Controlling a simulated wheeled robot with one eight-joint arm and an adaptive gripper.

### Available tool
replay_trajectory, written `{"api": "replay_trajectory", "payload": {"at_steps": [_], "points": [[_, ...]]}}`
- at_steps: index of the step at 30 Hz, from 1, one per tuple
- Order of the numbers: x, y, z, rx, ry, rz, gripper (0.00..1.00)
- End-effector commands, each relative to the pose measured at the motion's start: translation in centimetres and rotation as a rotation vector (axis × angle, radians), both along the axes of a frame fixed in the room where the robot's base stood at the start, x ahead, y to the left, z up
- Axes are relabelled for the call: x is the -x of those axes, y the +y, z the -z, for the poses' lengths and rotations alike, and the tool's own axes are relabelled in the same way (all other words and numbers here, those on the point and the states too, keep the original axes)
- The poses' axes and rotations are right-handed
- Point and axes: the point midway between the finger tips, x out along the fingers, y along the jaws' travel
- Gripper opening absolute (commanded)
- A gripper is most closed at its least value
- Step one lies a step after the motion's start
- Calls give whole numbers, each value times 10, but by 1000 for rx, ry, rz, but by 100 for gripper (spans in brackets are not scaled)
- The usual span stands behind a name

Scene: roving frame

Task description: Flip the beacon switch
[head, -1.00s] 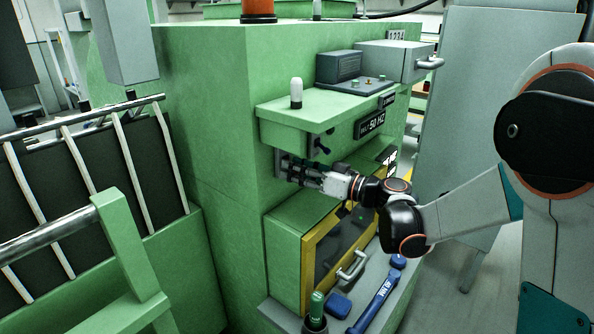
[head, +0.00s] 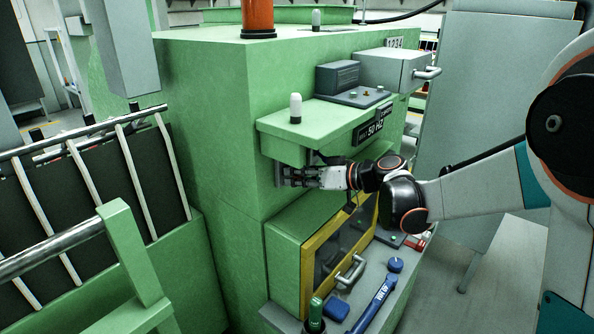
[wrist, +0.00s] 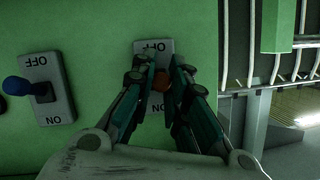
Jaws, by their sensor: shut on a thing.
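In the wrist view, a switch with a red-orange knob (wrist: 160,82) sits on a grey plate (wrist: 154,46) marked OFF and ON, the lettering upside down. My gripper (wrist: 163,80) has its two fingers closed around this knob, partly hiding it and the plate. In the head view my gripper (head: 290,177) reaches the green panel under the small shelf, and the switch is mostly hidden. A second switch with a blue knob (wrist: 17,86) is to the left in the wrist view. An orange beacon-like cylinder (head: 257,15) stands on top of the green cabinet (head: 205,120).
A green shelf (head: 335,118) with a white lamp overhangs my gripper. Below is a yellow-framed door (head: 322,258) with a handle. A ledge beneath holds a blue wrench (head: 374,303) and other items. Railings (head: 60,245) stand at left.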

Motion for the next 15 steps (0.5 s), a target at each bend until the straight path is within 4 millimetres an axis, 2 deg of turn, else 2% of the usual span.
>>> {"api": "replay_trajectory", "payload": {"at_steps": [1, 15], "points": [[0, 1, -6, 19, 17, 0, 0], [-1, 0, -4, 59, 49, 3, 0]]}}
